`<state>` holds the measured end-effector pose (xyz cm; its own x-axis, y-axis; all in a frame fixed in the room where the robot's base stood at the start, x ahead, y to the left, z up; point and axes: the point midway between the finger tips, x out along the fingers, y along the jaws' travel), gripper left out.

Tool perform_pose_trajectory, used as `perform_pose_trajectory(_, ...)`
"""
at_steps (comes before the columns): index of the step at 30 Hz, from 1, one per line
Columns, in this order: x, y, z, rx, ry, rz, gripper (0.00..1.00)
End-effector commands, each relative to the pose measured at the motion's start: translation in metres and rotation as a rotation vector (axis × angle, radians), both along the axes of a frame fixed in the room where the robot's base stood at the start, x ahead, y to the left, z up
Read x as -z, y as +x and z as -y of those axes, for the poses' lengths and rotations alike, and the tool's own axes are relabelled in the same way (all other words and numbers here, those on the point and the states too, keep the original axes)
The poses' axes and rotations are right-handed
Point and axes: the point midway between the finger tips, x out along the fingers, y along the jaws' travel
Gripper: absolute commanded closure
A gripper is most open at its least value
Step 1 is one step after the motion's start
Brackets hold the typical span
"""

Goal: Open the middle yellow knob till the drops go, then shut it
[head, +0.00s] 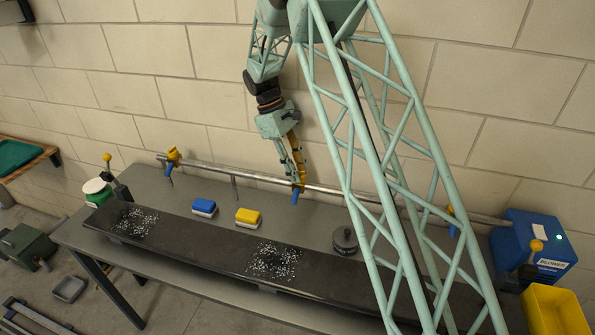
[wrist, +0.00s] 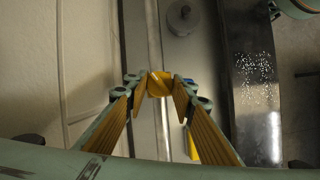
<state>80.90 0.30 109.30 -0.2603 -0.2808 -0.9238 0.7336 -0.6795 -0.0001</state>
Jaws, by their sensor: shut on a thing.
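The middle yellow knob (head: 300,184) sits on the pipe along the wall, with a blue nozzle (head: 295,199) below it. My gripper (head: 299,180) is shut on this knob. In the wrist view the yellow knob (wrist: 160,84) sits between the fingertips of my gripper (wrist: 160,92). White drops (head: 274,262) lie in a patch on the dark panel (head: 205,244) in front of the middle nozzle. Drops also show in the wrist view (wrist: 253,78). A second patch of drops (head: 135,222) lies at the panel's left end. My lattice arm hides part of the panel's right side.
Another yellow knob (head: 173,155) is on the pipe (head: 225,174) at left, and one (head: 451,209) at right. A blue block (head: 204,207), a yellow block (head: 248,217) and a dark round thing (head: 344,240) stand on the grey bench. A blue blower (head: 537,240) and yellow bin (head: 555,310) are at right.

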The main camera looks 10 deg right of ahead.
Motion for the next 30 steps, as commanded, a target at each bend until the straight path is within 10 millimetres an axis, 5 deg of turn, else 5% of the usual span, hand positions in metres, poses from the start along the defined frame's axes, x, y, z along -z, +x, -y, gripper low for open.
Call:
perform_pose_trajectory(19,-0.0001,0.0006,0.0005,0.081,0.0,0.001,0.87)
perform_pose_trajectory(20,-0.0001,0.0006,0.0005,0.081,0.0,0.001,0.76)
perform_pose_trajectory(24,-0.0001,0.0005,0.0004,0.081,-0.001,0.001,0.63)
perform_pose_trajectory(30,0.0,0.0004,0.0005,0.08,0.0,0.0,0.63)
